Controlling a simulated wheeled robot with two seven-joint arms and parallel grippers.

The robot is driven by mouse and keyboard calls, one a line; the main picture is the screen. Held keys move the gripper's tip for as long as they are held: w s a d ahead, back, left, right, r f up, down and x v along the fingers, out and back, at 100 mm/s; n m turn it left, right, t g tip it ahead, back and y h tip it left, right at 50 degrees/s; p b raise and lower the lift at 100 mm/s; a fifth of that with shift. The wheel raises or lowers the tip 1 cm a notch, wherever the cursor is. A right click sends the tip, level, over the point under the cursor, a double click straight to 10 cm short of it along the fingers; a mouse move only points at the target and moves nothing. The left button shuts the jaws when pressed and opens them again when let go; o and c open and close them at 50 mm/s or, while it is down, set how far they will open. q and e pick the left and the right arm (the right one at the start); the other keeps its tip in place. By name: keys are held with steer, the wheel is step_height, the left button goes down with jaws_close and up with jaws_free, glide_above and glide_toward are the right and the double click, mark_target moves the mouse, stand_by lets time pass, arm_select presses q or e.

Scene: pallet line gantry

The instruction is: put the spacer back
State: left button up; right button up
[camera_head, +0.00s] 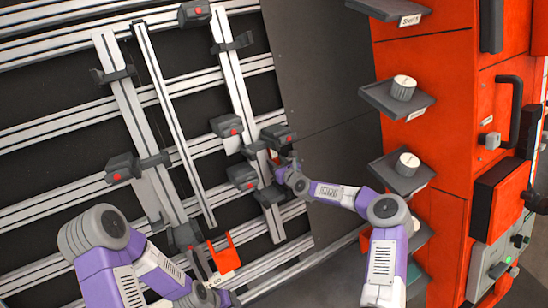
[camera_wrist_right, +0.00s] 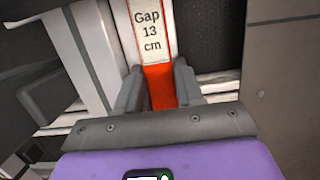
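The spacer (camera_wrist_right: 160,86) is a red-orange strip with a white label reading "Gap 13 cm" in the right wrist view. My right gripper (camera_wrist_right: 160,92) has a finger on each side of its red part, apparently pressed against it. In the head view this gripper (camera_head: 279,160) is by the lower right clamps of the rail frame, with a bit of red (camera_head: 273,154) at its tip. My left gripper (camera_head: 212,296) is at the bottom, by an orange forked piece (camera_head: 224,256) and a small "GO" label.
A frame of pale rails (camera_head: 125,110) with several dark clamps fills the left. A dark panel (camera_head: 330,70) stands right of it. An orange cabinet (camera_head: 440,55) carries small grey shelves (camera_head: 380,97), two holding ribbed pale cylinders (camera_head: 403,88). A control box (camera_head: 490,270) sits lower right.

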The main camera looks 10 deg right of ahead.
jaws_close()
steer(key=shift+s, duration=0.1)
steer(key=shift+s+d, duration=0.1)
steer(key=r+p+v, duration=0.2)
steer(key=p+v, duration=0.2)
steer(key=v, duration=0.6)
steer(key=shift+r+p, duration=0.35)
steer(key=shift+s, duration=0.1)
